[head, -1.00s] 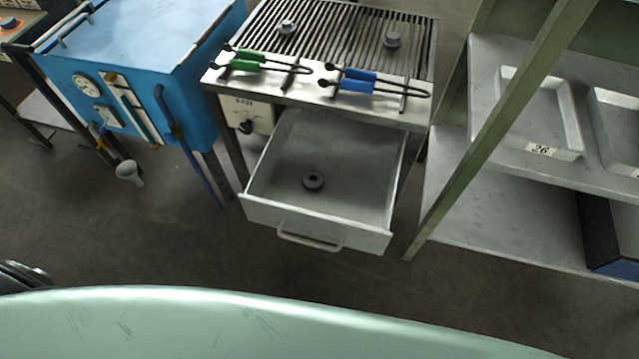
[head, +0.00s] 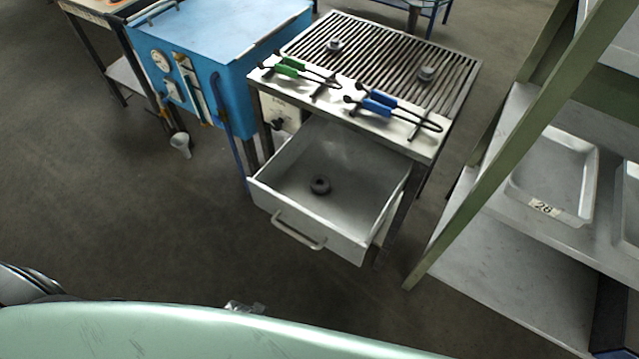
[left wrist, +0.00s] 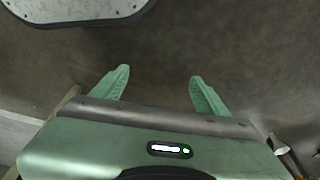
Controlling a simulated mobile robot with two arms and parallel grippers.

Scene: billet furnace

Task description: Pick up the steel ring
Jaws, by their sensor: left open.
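A dark steel ring (head: 320,184) lies flat on the floor of an open grey drawer (head: 355,176) below the slatted grill table in the head view. My left gripper (left wrist: 158,84) shows in the left wrist view with its two green fingers spread and nothing between them. It is over bare floor, and the ring does not show in that view. In the head view a small metallic piece at the bottom edge may be part of my arm; I cannot tell. My right gripper is in neither view.
On the grill table (head: 440,148) lie green-handled tongs (head: 290,65) and blue-handled tongs (head: 380,98), with two grey pieces on the slats. A blue cabinet (head: 225,45) stands left. A green-posted shelf with a tray (head: 555,175) stands right. Floor before the drawer is clear.

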